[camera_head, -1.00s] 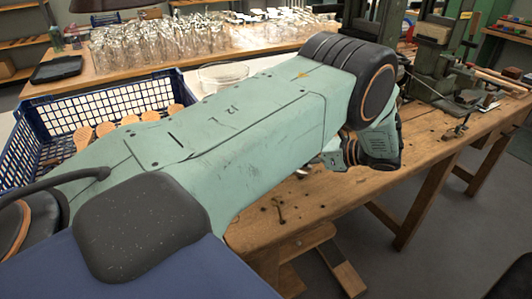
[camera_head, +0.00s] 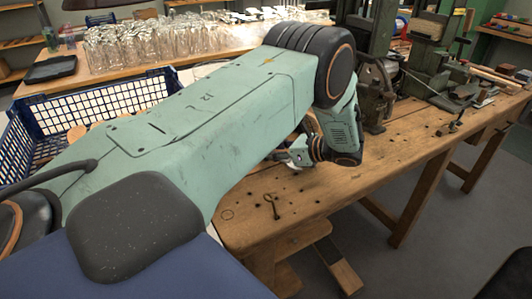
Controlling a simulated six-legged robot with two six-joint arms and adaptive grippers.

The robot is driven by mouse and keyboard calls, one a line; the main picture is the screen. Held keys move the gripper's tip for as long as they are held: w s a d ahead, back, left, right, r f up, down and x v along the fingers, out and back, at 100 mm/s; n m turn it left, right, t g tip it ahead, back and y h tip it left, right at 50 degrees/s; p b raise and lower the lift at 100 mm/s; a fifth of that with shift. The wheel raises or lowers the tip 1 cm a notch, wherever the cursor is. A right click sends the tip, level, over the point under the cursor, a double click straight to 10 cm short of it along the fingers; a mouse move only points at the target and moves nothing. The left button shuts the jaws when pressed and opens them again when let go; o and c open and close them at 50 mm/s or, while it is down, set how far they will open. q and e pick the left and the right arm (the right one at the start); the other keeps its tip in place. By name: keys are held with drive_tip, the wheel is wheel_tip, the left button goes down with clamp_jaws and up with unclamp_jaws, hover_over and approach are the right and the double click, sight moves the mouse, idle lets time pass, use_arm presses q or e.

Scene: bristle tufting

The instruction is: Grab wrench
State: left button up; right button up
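A small dark wrench-like tool (camera_head: 271,206) lies on the near part of the wooden workbench (camera_head: 330,190); it is too small to be sure what it is. My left arm reaches in from the left over the bench. My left gripper (camera_head: 294,153) is just beyond the tool, apart from it, and partly hidden by my own arm. Its fingers are too hidden to tell open from shut. My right gripper is not in view.
A blue crate (camera_head: 22,148) with wooden pieces stands at the left. Many clear glasses (camera_head: 140,42) stand on a table at the back. A green machine (camera_head: 435,60) stands on the bench at the back right.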

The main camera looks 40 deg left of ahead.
use_arm(q)
drive_tip(key=shift+f, duration=0.1)
drive_tip(key=c, duration=0.3)
clamp_jaws()
drive_tip(key=shift+r, duration=0.25)
